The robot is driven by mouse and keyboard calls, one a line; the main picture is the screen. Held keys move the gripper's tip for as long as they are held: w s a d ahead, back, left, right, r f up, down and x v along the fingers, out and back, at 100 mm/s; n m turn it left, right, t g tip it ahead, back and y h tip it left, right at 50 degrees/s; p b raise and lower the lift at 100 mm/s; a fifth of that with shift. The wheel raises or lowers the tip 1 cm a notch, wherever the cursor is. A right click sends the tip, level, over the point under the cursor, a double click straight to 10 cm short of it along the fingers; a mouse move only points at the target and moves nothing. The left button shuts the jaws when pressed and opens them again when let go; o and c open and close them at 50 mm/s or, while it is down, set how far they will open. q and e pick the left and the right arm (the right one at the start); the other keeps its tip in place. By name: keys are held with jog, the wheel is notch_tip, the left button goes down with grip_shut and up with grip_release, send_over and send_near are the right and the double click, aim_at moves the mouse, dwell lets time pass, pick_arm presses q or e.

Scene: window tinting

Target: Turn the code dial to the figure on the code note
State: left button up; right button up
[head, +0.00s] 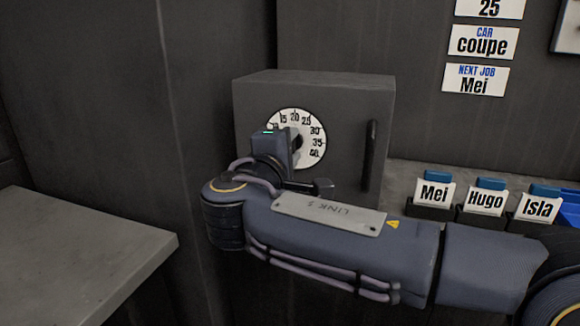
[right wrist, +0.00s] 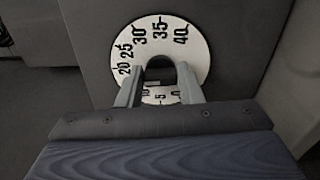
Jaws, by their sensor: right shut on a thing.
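The code dial (head: 318,130) is a white round face with black figures on the front of a grey safe box (head: 350,95). In the head view 15 to 40 can be read; my right gripper (head: 297,145) hides its lower left. In the right wrist view the dial (right wrist: 195,50) shows 20 to 40 above, and 5 below. My right gripper (right wrist: 160,88) is shut on the dark knob (right wrist: 160,66) at the dial's centre. Where the knob points cannot be told. A white note reading 25 (head: 489,8) is cut off at the top, its heading out of view. My left gripper is not seen.
Below that note hang a "CAR coupe" note (head: 484,42) and a "NEXT JOB Mei" note (head: 474,79). The safe has a dark upright handle (head: 370,155) right of the dial. A grey tabletop (head: 80,250) is at left.

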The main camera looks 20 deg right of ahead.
jog(key=shift+f+m+b, duration=0.2)
jog(key=shift+m+b, duration=2.95)
jog(key=shift+m, duration=0.25)
jog(key=o, duration=1)
jog(key=p+v, duration=0.1)
jog(key=v, duration=0.6)
jog(key=shift+s+a, duration=0.25)
jog(key=shift+s, duration=0.1)
